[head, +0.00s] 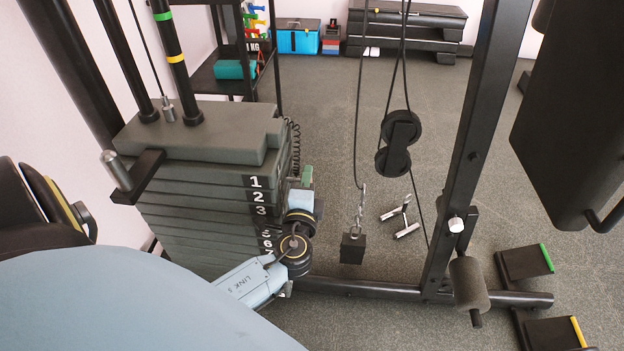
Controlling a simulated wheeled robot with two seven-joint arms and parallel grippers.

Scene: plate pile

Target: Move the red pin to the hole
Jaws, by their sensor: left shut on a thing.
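The weight stack (190,180) stands left of centre, its grey plates marked with white numbers along the right edge. My left gripper (301,178) is small in view and close against the stack's right side, near the plates marked 1 and 2. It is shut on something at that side. The red pin itself does not show; the gripper and wrist hide what is between the fingers. The holes in the plates cannot be made out, so I cannot tell whether the pin is in one. My right gripper is out of view.
A black coiled cord (294,148) hangs just behind the gripper. A cable with a chain and black block (353,248) hangs to the right, near a chrome handle (403,217). A black frame post (465,150) stands farther right. Open floor lies behind.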

